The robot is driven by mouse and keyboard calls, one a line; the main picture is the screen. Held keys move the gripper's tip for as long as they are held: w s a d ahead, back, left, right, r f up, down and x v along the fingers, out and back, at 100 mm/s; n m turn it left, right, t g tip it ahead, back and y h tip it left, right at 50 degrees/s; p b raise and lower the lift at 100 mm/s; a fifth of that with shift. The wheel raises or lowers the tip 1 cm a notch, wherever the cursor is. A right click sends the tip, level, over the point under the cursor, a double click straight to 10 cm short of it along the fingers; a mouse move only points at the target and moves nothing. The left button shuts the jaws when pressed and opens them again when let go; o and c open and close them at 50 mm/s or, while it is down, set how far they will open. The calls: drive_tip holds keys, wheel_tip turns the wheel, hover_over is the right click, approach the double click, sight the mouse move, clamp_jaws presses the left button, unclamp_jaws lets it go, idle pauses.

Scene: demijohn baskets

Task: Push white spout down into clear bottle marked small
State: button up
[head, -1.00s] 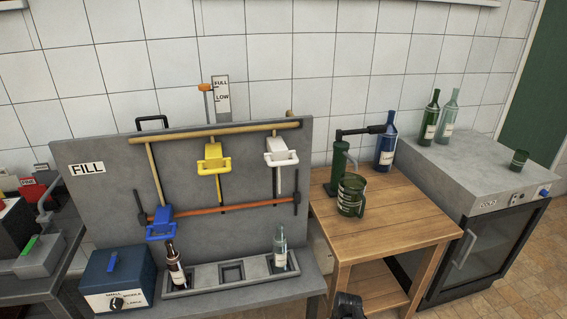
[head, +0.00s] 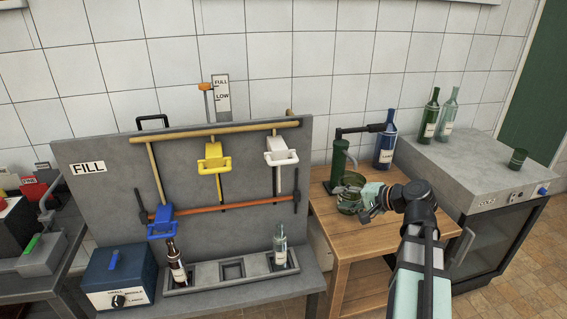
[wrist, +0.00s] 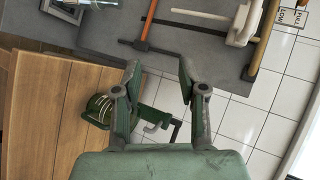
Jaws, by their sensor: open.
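The white spout (head: 281,152) is mounted on the grey FILL panel at its right side, with a thin tube below it. In the wrist view the white spout (wrist: 243,24) is at the top right. The clear bottle (head: 280,250) stands upright in the right slot of the grey tray, below the spout and apart from it. Its marking is too small to read. Part of a clear bottle (wrist: 100,3) shows at the wrist view's top edge. My gripper (head: 368,203) is open and empty over the wooden table, right of the bottle; its spread fingers (wrist: 159,76) show in the wrist view.
Yellow (head: 213,157) and blue (head: 160,223) spouts hang left of the white one. A dark bottle (head: 176,265) stands in the tray's left slot.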

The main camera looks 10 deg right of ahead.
sight(286, 163)
drive_tip(key=a+r+t+y, duration=0.1)
drive_tip(key=a+r+y, duration=0.25)
drive_tip(key=r, duration=0.65)
drive_tip(key=shift+m+y, duration=0.25)
drive_tip(key=shift+m, duration=0.15)
drive_tip(key=p+x, duration=0.3)
drive_tip(key=x, duration=1.3)
drive_tip(key=shift+a+f, duration=0.2)
drive_tip(key=shift+a, duration=0.05)
clamp_jaws()
